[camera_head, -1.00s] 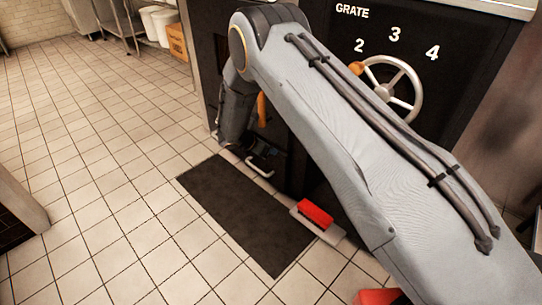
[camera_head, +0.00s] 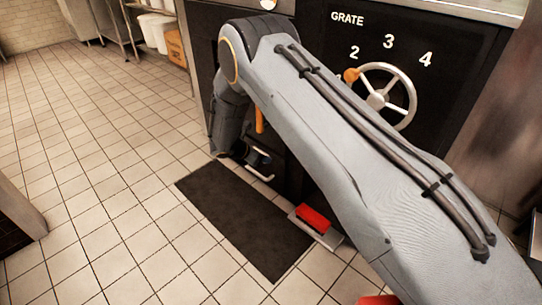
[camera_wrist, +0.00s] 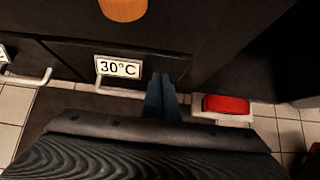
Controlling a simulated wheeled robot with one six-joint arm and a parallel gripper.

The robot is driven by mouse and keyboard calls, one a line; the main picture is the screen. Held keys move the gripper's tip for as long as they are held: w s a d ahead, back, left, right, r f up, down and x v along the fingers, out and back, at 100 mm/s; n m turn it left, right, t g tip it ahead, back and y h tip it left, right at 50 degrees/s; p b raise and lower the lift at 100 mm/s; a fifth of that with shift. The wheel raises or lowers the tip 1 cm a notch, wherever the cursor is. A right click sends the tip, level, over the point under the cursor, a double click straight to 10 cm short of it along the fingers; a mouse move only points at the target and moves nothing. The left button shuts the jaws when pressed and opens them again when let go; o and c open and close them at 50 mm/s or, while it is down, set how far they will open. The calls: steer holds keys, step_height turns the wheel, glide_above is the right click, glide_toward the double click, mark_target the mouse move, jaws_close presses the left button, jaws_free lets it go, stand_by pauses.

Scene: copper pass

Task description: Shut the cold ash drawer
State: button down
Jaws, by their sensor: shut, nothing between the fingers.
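A dark drawer front with a white "30°C" label (camera_wrist: 118,67) and a pale bar handle (camera_wrist: 110,92) is left of centre in the wrist view. A pale handle (camera_head: 260,174) also shows low on the dark range in the head view, beside my arm's end. My gripper (camera_wrist: 163,92) is shut and empty, with its fingertips just right of the label; I cannot tell whether they touch the front. Another handle (camera_wrist: 26,78) with a cut-off label is at the left edge of the wrist view. How far either drawer stands out is unclear. My arm hides part of the range.
A dark mat (camera_head: 245,222) lies on the tiled floor before the range. A red block (camera_head: 313,218) rests on a pale base right of the mat. An orange lever (camera_head: 260,120) hangs above the handle. A GRATE wheel (camera_head: 388,97) is higher up. Floor at left is clear.

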steer(key=p+v, duration=0.2)
steer(key=v, duration=0.8)
steer(key=shift+s+a, duration=0.2)
steer(key=shift+a, duration=0.1)
steer(key=s+d+r+m+g+y, duration=0.2)
steer(key=s+r+m, duration=0.5)
steer(key=s, duration=0.7)
steer(key=s+d+r+m+g+y, duration=0.25)
steer(key=s+r+m, duration=0.4)
steer(key=s, duration=0.75)
steer(key=s+d+r+m+g+y, duration=0.25)
steer(key=s+r+m, duration=0.5)
steer(key=s, duration=0.65)
steer(key=d+r+m+p, duration=0.3)
steer(key=d+r+p, duration=0.6)
steer(key=r+p, duration=0.4)
steer(key=d+r+m+p, duration=0.3)
steer(key=d+r+p, duration=0.7)
steer(key=r+p, duration=0.3)
steer(key=shift+w+d+r+t+h+p, duration=0.15)
steer(key=shift+w+r+t+h+p, duration=0.15)
steer(key=shift+p, duration=0.6)
steer(key=shift+d, duration=0.15)
